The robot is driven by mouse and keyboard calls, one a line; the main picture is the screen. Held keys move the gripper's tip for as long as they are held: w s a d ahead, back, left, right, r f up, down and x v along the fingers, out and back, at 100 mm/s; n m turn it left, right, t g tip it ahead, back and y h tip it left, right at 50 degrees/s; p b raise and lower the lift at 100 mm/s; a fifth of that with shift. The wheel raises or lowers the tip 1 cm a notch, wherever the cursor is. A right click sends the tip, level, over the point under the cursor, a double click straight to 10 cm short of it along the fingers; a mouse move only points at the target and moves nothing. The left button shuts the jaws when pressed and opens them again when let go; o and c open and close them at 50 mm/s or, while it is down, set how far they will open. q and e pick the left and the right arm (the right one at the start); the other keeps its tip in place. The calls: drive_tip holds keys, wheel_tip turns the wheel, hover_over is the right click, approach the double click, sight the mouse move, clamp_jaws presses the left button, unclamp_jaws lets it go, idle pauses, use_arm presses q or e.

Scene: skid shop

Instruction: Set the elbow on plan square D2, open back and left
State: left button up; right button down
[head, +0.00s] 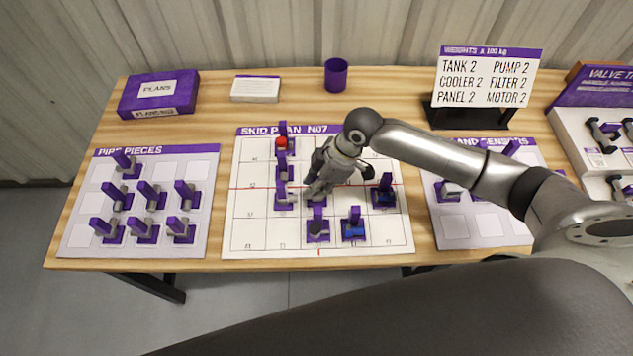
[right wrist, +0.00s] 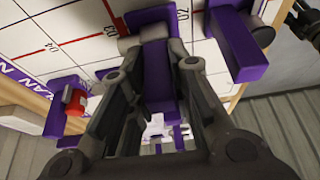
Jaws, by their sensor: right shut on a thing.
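My right gripper (head: 318,188) is over the middle of the skid plan board (head: 240,218). It is shut on a purple-tagged piece, apparently the elbow (head: 318,203). In the right wrist view, the fingers (right wrist: 157,62) flank the purple tag (right wrist: 157,80), with a grey pipe part (right wrist: 152,28) beyond it. The held piece is at or just above the board; I cannot tell whether it touches. The fingers hide much of it, so its openings and exact square are unclear. My left gripper is not in view.
A piece with a red top (head: 282,143) and other pieces stand in the left column. The pipe pieces board (head: 75,238) is left. A purple cup (head: 336,75) stands behind.

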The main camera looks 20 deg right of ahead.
drive_tip(key=shift+f+b, duration=0.3)
drive_tip(key=shift+f, duration=0.4)
idle(0.4)
drive_tip(key=c, duration=1.3)
unclamp_jaws()
drive_tip(key=shift+o, duration=0.2)
drive_tip(key=shift+r, duration=0.2)
drive_tip(key=shift+r+p, duration=0.4)
drive_tip(key=shift+p, duration=0.35)
wheel_tip(320, 180, up, 7)
drive_tip(key=p, duration=0.7)
drive_tip(key=shift+r, duration=0.1)
